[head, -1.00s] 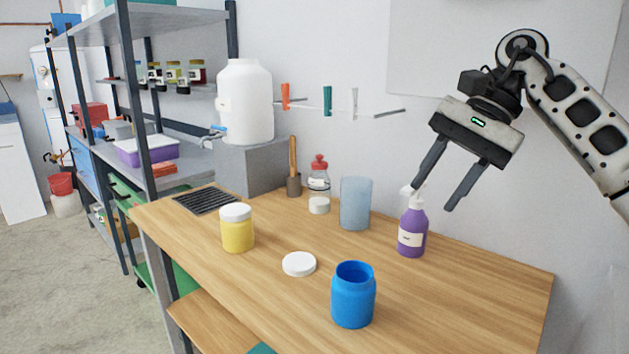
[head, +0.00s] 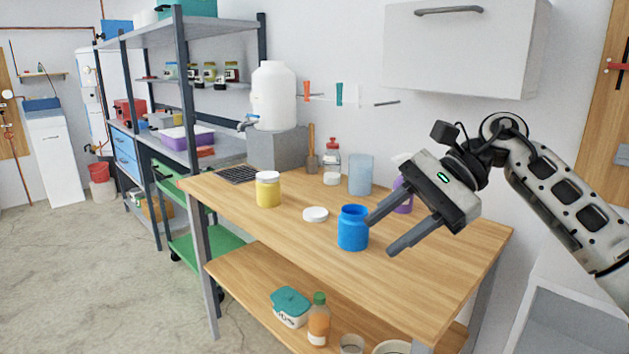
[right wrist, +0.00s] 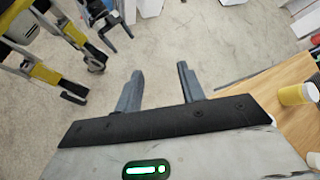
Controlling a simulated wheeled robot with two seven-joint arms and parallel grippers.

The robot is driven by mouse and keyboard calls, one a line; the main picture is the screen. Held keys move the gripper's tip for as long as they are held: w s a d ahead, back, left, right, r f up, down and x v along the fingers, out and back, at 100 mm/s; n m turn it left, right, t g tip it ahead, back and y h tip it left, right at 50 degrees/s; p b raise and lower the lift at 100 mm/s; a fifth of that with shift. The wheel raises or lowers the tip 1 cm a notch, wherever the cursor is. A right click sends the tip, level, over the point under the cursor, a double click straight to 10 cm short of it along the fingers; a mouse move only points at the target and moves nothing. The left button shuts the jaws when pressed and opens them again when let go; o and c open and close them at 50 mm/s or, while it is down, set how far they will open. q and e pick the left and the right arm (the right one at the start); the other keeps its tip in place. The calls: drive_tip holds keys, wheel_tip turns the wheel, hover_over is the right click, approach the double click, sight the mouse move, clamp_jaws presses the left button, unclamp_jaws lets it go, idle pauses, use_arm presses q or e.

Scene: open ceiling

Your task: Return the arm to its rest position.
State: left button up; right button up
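My right gripper (head: 380,237) is open and empty. In the head view it hangs above the right part of the wooden table, its two dark fingers pointing down and left, just right of the blue jar. Its arm comes in from the right edge. In the right wrist view the same gripper (right wrist: 160,92) has its fingers spread with only concrete floor between them. My left arm is not in the head view. Dark and yellow parts at the upper left of the right wrist view seem to be mine; I cannot make out a left gripper's state there.
On the table (head: 440,285) stand an open blue jar (head: 353,230), a white lid (head: 315,214), a yellow jar (head: 268,192), a clear tumbler (head: 360,176) and a partly hidden purple pump bottle (head: 403,198). A wall cabinet (head: 455,50) hangs above. Floor at the left is free.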

drive_tip(key=s+a+f+m+t+y, duration=0.35)
drive_tip(key=a+m+y, duration=0.65)
drive_tip(key=m, duration=0.4)
drive_tip(key=s+d+f+m+t+h, duration=0.1)
drive_tip(key=d+f+m+t+h, duration=0.2)
drive_tip(key=f+m+t, duration=0.5)
drive_tip(key=d+f+m+t+h, duration=0.1)
drive_tip(key=d+m+t+h, duration=0.2)
drive_tip(key=m, duration=1)
drive_tip(key=s+d+f+m+t+h, duration=0.15)
drive_tip(key=f+m+t+h, duration=0.35)
drive_tip(key=m, duration=0.5)
drive_tip(key=s+d+f+m+g+h, duration=0.2)
drive_tip(key=s+f+m+g+h, duration=0.1)
drive_tip(key=s+f+m, duration=0.4)
drive_tip(key=s+d+f+m+g+h, duration=0.3)
drive_tip(key=s+f+m, duration=0.4)
drive_tip(key=f, duration=0.3)
drive_tip(key=shift+s+d+f+m+g, duration=0.25)
drive_tip(key=shift+s+f+m+g, duration=0.05)
drive_tip(key=shift+m+g, duration=0.2)
